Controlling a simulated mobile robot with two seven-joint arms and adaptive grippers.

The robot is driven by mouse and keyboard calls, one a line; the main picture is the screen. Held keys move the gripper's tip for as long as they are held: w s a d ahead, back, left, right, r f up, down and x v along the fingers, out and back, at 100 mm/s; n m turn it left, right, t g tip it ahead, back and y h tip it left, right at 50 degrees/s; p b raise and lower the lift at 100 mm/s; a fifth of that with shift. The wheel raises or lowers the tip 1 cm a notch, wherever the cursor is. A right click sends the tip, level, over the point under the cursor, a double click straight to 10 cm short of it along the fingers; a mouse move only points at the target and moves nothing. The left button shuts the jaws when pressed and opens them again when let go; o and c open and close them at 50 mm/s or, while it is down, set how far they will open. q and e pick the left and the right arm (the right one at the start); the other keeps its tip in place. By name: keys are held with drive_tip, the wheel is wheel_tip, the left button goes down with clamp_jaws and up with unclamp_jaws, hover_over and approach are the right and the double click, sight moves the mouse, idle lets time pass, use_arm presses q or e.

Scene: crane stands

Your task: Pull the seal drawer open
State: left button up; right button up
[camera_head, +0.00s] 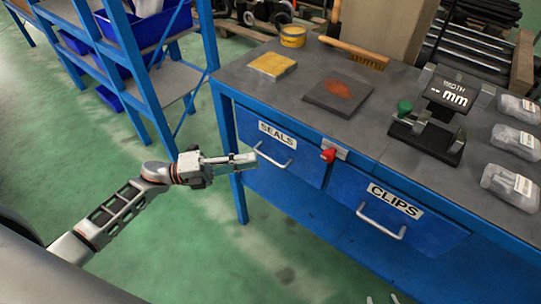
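The seal drawer (254,133) is a blue drawer labelled SEALS at the left of the bench front. It looks shut. Its pale bar handle (273,158) runs below the label. My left gripper (252,160) is just left of the handle, fingers pointing right toward its left end. The fingers are seen nearly edge-on, so their opening and any contact with the handle are unclear. Only the fingertips of my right gripper (382,300) show at the bottom edge, apart from each other, with nothing seen between them.
The clips drawer (390,217) sits right of the seal drawer, with a red knob (328,155) between them. The bench top (300,125) holds a gauge (430,120), pads and bagged parts. A blue shelf rack (140,80) stands left. Green floor before the drawers is clear.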

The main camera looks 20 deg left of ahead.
sight(267, 157)
use_arm(q)
drive_tip(key=shift+x, duration=2.7)
drive_tip(key=shift+f, duration=0.1)
clamp_jaws()
